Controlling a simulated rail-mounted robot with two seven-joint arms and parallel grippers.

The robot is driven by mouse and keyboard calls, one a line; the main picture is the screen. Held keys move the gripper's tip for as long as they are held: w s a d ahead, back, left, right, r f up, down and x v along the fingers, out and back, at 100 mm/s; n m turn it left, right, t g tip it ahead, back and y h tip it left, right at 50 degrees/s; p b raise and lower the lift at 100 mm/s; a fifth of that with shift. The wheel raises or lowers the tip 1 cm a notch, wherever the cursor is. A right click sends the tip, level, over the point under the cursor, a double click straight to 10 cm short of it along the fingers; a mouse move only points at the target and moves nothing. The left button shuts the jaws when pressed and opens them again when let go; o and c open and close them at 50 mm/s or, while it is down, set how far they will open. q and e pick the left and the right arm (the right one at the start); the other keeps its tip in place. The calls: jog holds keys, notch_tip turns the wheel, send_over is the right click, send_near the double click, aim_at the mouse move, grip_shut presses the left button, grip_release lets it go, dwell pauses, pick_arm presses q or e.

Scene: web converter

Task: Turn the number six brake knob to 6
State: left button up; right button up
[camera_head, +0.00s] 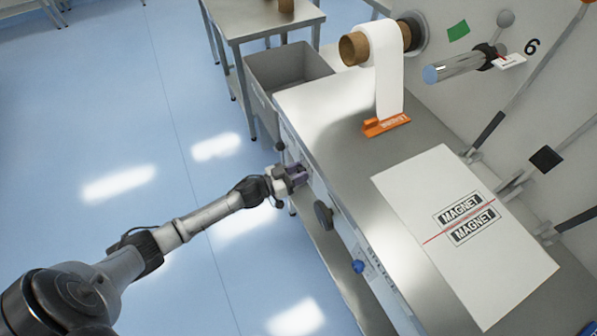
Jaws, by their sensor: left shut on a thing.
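My left gripper (297,175) reaches in from the left to the front face of the grey machine bench (345,215). It is shut on a small knob at that face, taken to be the brake knob, which the fingers mostly hide. The knob's dial, pointer and numbers cannot be read from here. My right gripper is not in view.
A small dark knob (280,147), a black handwheel (323,215) and a blue knob (358,267) stick out of the same front face. A white web roll (384,60), an orange clamp (387,125) and a white sheet (430,200) are above. Blue floor (180,200) is open at left.

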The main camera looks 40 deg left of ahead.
pick_arm(q)
jog(key=c, duration=0.3)
jog(key=shift+m, duration=0.4)
jog(key=shift+c, duration=0.2)
jog(key=m+p, duration=0.1)
jog(key=m, duration=0.2)
jog(key=shift+m, duration=0.4)
jog(key=m, duration=0.5)
jog(key=shift+p, duration=0.3)
jog(key=m, duration=0.5)
jog(key=shift+f+m+b, duration=0.1)
jog(key=shift+m+b, duration=0.25)
jog(key=shift+m, duration=0.05)
jog(key=m+b, duration=0.1)
jog(key=m, duration=0.4)
jog(key=shift+m, duration=0.4)
jog(key=shift+b, duration=0.3)
jog(key=o, duration=0.9)
